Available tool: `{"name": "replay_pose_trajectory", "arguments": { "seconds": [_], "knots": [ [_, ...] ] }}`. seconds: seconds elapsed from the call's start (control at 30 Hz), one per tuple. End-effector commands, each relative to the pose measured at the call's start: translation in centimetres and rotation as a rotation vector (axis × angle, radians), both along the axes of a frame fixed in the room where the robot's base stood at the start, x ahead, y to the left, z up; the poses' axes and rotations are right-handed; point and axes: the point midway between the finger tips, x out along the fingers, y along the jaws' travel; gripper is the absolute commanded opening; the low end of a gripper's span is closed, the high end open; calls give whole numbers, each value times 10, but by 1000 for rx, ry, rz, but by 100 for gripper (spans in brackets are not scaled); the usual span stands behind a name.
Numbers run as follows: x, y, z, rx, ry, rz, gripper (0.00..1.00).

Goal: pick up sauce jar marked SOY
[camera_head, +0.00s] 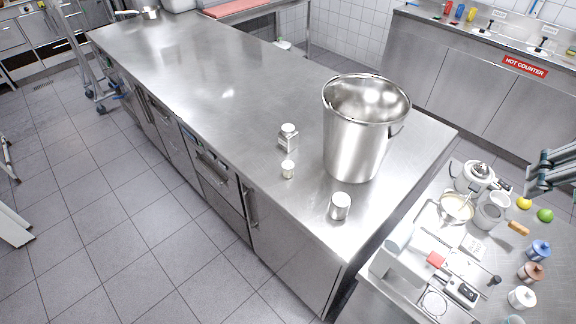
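Several small lidded jars stand at the right end of the near side table: one with a blue lid (538,250), one with a brown lid (530,272) and one with a white lid (522,297). Another pale-blue top (514,320) is cut off by the bottom edge. No SOY marking is readable on any of them, so I cannot tell which is the soy jar. My gripper (532,186) seems to show at the right edge, above and behind these jars and apart from them. Its fingers are too small and partly cut off to judge their opening.
The side table (398,302) is crowded: a pan (456,207), a white mug (491,212), a black-and-white device (462,291), a yellow fruit (524,203) and a green fruit (545,215). A tall steel pot (354,145) stands on the long steel counter (200,75).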

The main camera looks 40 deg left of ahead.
Motion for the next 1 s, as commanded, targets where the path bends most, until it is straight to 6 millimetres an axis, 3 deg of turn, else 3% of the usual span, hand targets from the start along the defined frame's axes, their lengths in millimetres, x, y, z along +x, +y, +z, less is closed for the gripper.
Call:
{"name": "replay_pose_trajectory", "arguments": {
  "seconds": [0.53, 1.0],
  "knots": [
    [43, 130, 23, -64, 101, 267, 43],
    [53, 256, 22, -129, 181, 498, 43]
  ]
}}
